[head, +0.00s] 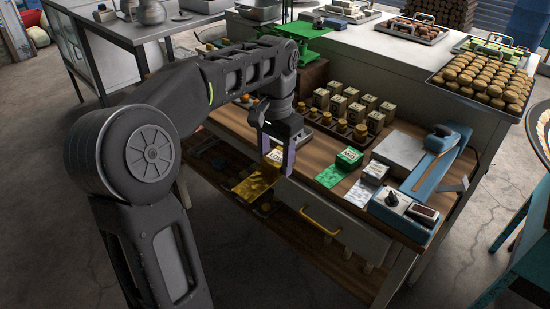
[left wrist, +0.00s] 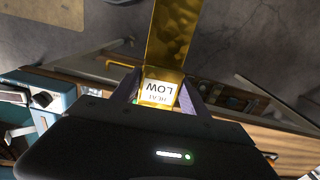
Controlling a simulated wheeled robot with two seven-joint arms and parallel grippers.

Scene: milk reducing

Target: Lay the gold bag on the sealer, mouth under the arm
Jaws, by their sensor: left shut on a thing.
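The gold bag (head: 255,184) hangs from my left gripper (head: 276,158), in front of the table's front edge. My left gripper is shut on its labelled end. In the left wrist view the gold bag (left wrist: 172,35) extends away from the fingers, with a white label reading "LOW HEAT" between them. The blue sealer (head: 402,208), with a long blue arm (head: 436,158) and a grey plate beside it, stands on the right end of the table, apart from the bag. The sealer also shows at the left edge of the left wrist view (left wrist: 56,97). My right gripper is not in view.
A green packet (head: 349,158), another green packet (head: 330,176) and a silver packet (head: 375,172) lie between the bag and the sealer. Several small boxes (head: 375,121) stand behind. A drawer with a yellow handle (head: 320,221) is below the tabletop.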

